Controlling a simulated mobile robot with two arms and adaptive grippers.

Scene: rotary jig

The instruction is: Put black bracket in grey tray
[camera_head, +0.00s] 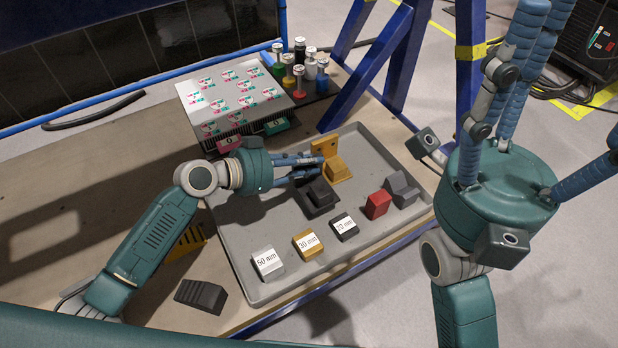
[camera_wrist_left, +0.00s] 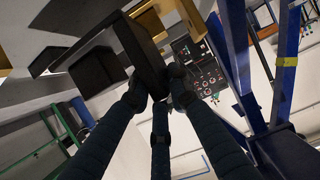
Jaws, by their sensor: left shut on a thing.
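In the left wrist view the blue fingers meet at the black bracket (camera_wrist_left: 148,55). My right gripper (camera_head: 510,175) is at the right, outside the tray, its fingers spread apart and empty; their tips run out of view.
A yellow bracket (camera_head: 337,168) stands right behind the black one. Red (camera_head: 378,204) and grey (camera_head: 402,188) blocks are at the tray's right. Labelled white, yellow and black blocks line the front.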

